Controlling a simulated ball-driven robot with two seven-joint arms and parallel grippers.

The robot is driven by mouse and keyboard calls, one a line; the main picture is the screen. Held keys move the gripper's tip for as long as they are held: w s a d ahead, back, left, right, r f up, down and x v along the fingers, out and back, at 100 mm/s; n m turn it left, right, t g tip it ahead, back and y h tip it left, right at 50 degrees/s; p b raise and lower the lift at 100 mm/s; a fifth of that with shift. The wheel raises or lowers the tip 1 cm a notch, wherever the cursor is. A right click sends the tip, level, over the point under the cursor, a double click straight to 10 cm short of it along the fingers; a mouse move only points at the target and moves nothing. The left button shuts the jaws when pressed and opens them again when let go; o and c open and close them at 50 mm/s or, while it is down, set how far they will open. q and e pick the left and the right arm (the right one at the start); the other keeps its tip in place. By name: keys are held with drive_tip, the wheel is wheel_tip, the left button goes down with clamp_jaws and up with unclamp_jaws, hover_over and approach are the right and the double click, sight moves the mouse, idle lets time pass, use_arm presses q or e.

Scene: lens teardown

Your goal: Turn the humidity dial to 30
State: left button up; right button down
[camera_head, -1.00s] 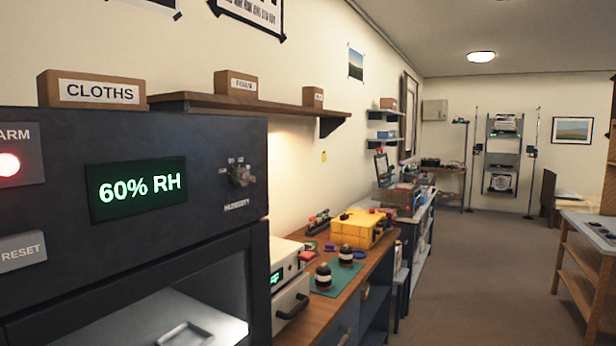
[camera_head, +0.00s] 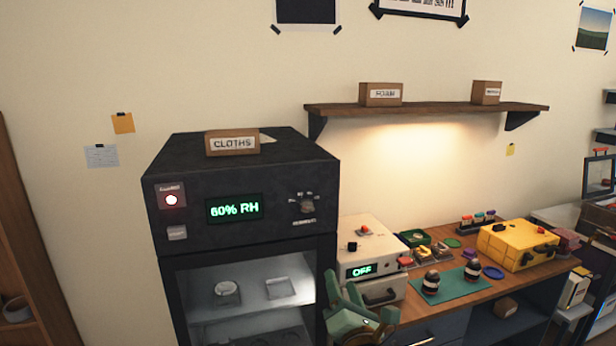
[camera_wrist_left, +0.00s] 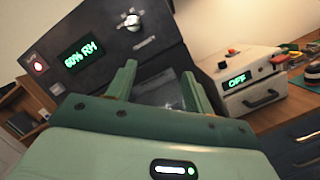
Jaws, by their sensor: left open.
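In the head view my green left arm shows at the bottom, in front of the cabinet's right edge. My right gripper is not in view.
A lit red alarm lamp (camera_head: 171,200) is on the panel's left. A cream box (camera_head: 370,252) reading OFF stands right of the cabinet on the wooden bench (camera_head: 455,305). A yellow case (camera_head: 518,245) and small parts lie beyond. A CLOTHS box (camera_head: 232,143) sits on top.

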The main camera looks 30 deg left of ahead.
use_arm(q)
wheel_tip(320, 180, up, 9)
drive_tip(key=s+a+n+g+p, duration=0.1)
drive_tip(key=n+g+p, duration=0.15)
drive_tip(key=n, duration=0.45)
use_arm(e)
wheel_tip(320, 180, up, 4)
use_arm(q)
drive_tip(key=n+b, duration=0.1)
drive_tip(key=b, duration=0.3)
approach(308, 211)
drive_tip(key=shift+g, duration=0.45)
drive_tip(key=x, duration=0.7)
drive_tip(key=shift+w+a+r, duration=0.2)
drive_tip(key=shift+w, duration=0.25)
drive_tip(key=shift+w+a+r, duration=0.1)
drive_tip(key=shift+w+a, duration=0.25)
drive_tip(key=shift+a, duration=0.15)
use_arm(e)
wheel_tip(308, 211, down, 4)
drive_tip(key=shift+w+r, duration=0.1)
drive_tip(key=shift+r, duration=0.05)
use_arm(q)
drive_tip(key=c, duration=0.9)
